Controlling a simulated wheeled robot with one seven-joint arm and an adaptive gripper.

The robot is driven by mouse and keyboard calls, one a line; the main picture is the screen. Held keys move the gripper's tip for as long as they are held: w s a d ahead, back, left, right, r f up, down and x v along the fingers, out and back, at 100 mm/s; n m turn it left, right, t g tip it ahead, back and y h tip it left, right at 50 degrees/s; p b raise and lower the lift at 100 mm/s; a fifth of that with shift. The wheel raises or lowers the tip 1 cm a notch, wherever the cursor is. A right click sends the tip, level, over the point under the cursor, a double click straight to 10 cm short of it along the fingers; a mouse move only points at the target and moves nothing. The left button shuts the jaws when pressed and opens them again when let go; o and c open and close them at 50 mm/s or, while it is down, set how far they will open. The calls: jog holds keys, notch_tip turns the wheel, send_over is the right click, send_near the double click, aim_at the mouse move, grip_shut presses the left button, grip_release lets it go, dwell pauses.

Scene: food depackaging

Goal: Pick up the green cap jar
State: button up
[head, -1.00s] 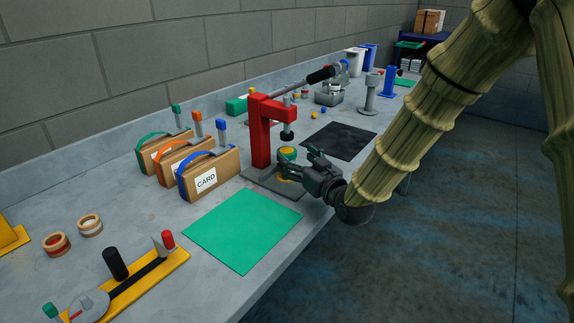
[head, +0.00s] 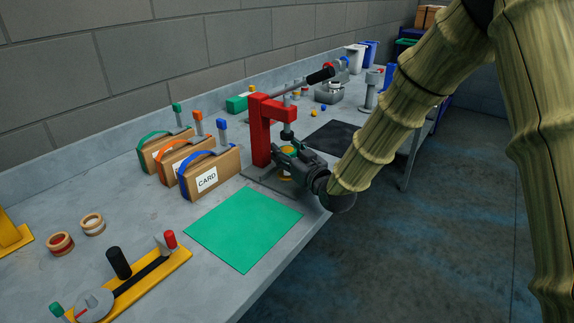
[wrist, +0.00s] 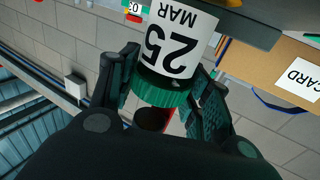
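The green cap jar (wrist: 165,92) shows in the wrist view with a green ribbed cap and a white label reading "25 MAR", upside down in that picture. In the head view the jar is mostly hidden behind my gripper, under the red press (head: 262,128). My gripper (head: 292,160) is at the front of the press. In the wrist view my gripper (wrist: 168,80) has one finger on each side of the jar, close to it. I cannot tell whether both fingers press on it.
The press's arm and plunger stand just above and behind my gripper. Cardboard carriers (head: 210,174) stand to the left. A green mat (head: 243,230) lies clear in front, and a black mat (head: 338,138) lies behind. A yellow-based tool (head: 150,275) sits near left.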

jog(key=shift+c, duration=0.7)
